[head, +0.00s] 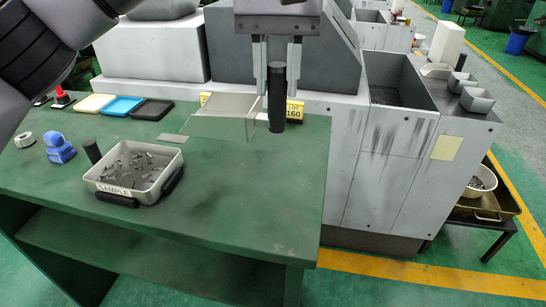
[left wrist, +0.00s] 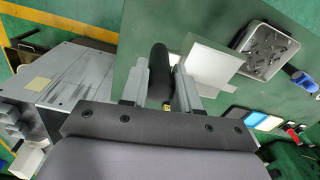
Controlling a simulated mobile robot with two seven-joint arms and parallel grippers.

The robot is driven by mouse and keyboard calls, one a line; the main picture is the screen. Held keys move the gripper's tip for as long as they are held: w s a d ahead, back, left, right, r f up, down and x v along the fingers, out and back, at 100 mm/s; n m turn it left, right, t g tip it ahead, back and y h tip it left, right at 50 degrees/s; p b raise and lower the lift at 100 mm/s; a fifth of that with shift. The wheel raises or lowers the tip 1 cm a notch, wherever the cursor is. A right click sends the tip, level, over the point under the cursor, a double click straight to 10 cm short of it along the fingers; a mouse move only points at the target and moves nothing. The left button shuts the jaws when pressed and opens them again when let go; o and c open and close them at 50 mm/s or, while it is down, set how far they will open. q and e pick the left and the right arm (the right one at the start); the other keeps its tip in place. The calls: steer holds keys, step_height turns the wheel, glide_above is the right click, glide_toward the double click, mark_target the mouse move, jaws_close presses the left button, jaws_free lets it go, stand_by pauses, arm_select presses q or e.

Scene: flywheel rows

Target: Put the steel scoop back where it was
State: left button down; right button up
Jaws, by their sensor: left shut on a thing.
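My left gripper (head: 278,92) is shut on the upright black handle (head: 278,115) of the steel scoop (head: 222,118). The scoop's thin grey steel pan extends left from the handle, over the far right part of the green table. I cannot tell whether the scoop touches the table. In the left wrist view the black handle (left wrist: 158,66) is between the two fingers, and the pale pan (left wrist: 207,66) lies right of it. My right gripper is not in view.
A SAMPLE tray (head: 158,187) with metal chips stands on the green table (head: 230,205), a black upright piece beside it. A small grey plate (head: 172,138) lies behind it. Yellow, blue and black trays (head: 122,106) sit farther back. A yellow LOT sign (head: 295,111) is near the handle. The table's front right is clear.

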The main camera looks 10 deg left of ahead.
mark_target(276, 130)
arm_select(q)
step_height(276, 130, down, 6)
steer(key=shift+b, duration=0.35)
steer(key=shift+f+b, duration=0.3)
steer(key=shift+f, duration=2.4)
steer(key=c, duration=0.8)
jaws_free()
step_height(276, 130, up, 12)
steer(key=shift+r+p, duration=0.15)
steer(key=shift+p, duration=0.85)
